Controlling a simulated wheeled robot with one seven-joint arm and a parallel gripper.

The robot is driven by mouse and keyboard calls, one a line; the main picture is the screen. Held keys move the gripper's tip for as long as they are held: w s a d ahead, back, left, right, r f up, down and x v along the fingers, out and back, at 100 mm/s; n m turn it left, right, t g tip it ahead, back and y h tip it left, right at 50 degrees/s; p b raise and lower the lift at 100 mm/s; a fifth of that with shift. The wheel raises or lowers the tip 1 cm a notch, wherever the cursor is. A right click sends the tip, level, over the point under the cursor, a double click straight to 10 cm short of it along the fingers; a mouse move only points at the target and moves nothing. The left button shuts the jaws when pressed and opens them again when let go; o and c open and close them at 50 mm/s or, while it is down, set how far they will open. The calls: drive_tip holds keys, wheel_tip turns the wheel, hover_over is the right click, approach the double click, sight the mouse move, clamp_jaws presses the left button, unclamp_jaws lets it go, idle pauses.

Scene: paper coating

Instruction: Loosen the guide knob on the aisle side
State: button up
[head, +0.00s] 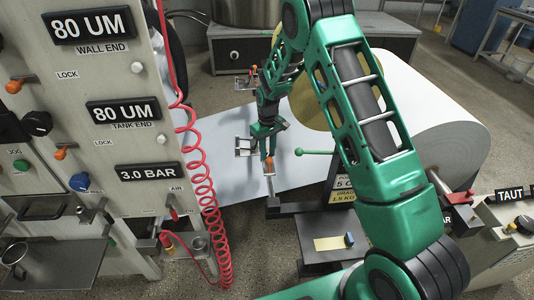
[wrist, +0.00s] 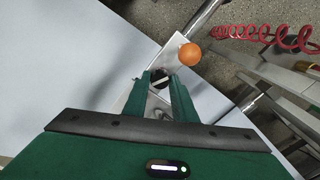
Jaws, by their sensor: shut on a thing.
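My gripper (head: 268,153) points down at the near guide, beside the white paper web. In the wrist view its two green fingers (wrist: 160,82) are closed around a dark round knob (wrist: 160,74) with a pale line across it. I take this as the guide knob. An orange ball (wrist: 190,54) sits just beyond the fingertips, to the upper right, apart from them. In the head view an orange part (head: 268,166) shows right under the fingers, and the dark knob is hidden there.
The control panel (head: 105,160) stands at the left, with a coiled red air hose (head: 205,190) hanging beside it. The paper roll (head: 430,110) fills the right. A green ball-ended lever (head: 314,152) sticks out right of my gripper. White paper (head: 215,150) spreads behind it.

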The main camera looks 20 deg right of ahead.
drive_tip(key=shift+a+n, duration=0.15)
drive_tip(key=shift+n, duration=1.45)
drive_tip(key=o, duration=1)
drive_tip(key=shift+o, duration=0.2)
drive_tip(key=shift+r, duration=0.15)
wheel_tip(320, 180, up, 10)
drive_tip(key=shift+r, duration=0.25)
drive_tip(key=shift+r, duration=0.1)
